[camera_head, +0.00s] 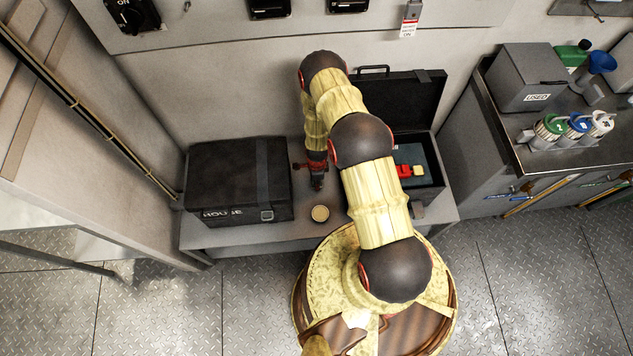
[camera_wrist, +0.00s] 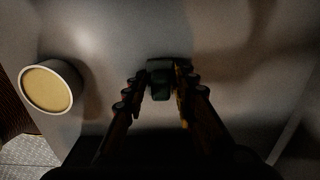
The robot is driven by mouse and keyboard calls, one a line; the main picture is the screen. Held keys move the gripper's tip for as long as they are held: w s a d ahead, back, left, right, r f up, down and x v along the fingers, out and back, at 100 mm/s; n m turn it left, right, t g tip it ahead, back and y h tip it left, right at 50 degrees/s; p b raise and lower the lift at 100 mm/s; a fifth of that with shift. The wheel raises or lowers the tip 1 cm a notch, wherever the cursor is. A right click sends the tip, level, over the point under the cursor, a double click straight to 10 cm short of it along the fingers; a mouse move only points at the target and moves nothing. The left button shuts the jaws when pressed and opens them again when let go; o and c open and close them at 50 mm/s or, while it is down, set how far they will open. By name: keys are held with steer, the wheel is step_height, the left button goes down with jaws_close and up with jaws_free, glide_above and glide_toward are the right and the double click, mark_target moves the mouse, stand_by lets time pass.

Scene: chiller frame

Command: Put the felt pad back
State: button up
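My gripper (camera_wrist: 161,92) points down over the grey bench, between the dark case and the open case; it also shows in the head view (camera_head: 317,178). Its two fingers stand apart, with a small dark greenish object (camera_wrist: 160,84) between or just beyond their tips. I cannot tell whether the fingers press on it. I cannot say for sure which thing is the felt pad. A round pale cup with a tan face (camera_wrist: 47,87) stands on the bench left of the fingers in the wrist view. In the head view this cup (camera_head: 320,213) is just in front of my gripper.
The closed dark case (camera_head: 235,180) stands left on the bench (camera_head: 270,234). An open case (camera_head: 405,100) with red and yellow items (camera_head: 408,171) is at the right, partly hidden by my arm. A side counter (camera_head: 520,155) holds a grey box (camera_head: 525,78) and several capped containers.

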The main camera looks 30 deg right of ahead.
steer(key=o, duration=0.3)
steer(key=shift+o, duration=0.2)
steer(key=shift+r, duration=0.15)
